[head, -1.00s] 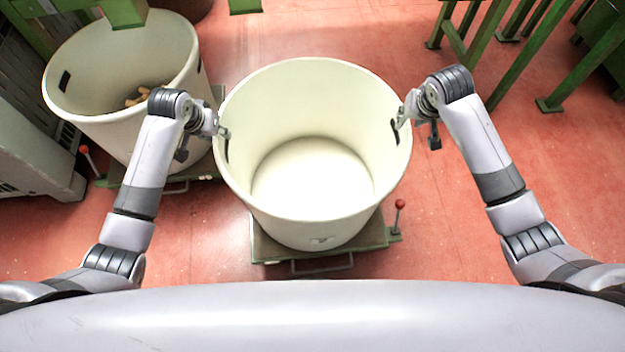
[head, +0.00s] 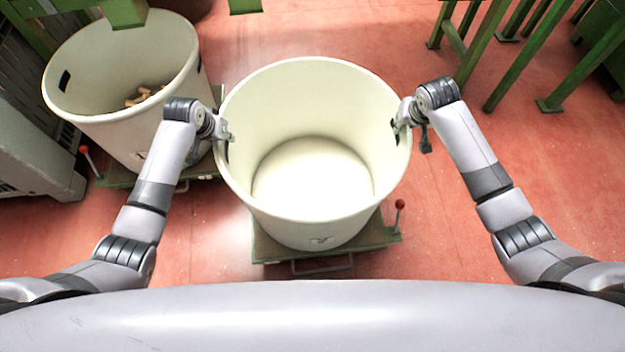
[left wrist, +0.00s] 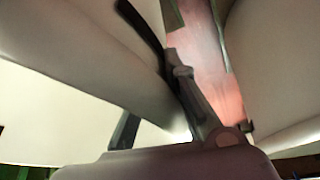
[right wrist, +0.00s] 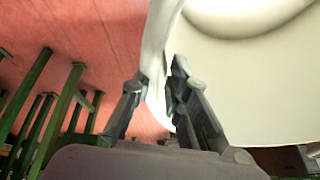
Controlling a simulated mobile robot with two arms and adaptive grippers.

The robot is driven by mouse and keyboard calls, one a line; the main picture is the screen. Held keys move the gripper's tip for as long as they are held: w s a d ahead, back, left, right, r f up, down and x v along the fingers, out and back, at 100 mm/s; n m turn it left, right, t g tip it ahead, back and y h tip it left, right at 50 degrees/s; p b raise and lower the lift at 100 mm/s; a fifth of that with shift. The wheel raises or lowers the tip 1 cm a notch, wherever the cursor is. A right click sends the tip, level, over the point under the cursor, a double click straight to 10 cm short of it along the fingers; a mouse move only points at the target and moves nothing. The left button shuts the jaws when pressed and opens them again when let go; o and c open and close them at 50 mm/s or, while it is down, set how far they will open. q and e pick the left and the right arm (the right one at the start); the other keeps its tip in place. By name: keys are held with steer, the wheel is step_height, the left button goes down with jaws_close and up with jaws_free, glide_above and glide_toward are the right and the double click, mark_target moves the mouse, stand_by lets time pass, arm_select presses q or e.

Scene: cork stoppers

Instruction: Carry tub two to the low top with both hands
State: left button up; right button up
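A large cream tub (head: 320,215) stands upright in the middle of the head view, empty inside, with dark slots in its side walls. A mark on its front is too small to read. My left gripper (head: 226,135) is at its left wall by the slot. In the left wrist view its fingers (left wrist: 158,105) stand apart on either side of a pale wall. My right gripper (head: 399,125) is at the right wall by the other slot; in the right wrist view its fingers (right wrist: 157,85) stand apart, with the wall between them. I cannot identify the low top.
The tub rests on a green platform (head: 270,248) with a red-knobbed lever (head: 399,205). A second cream tub (head: 120,125) holding corks (head: 143,96) stands close at the left. Green legs (head: 500,65) stand at upper right. Red floor (head: 435,230) is clear at right.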

arm_select(q)
jaws_close()
arm_select(e)
jaws_close()
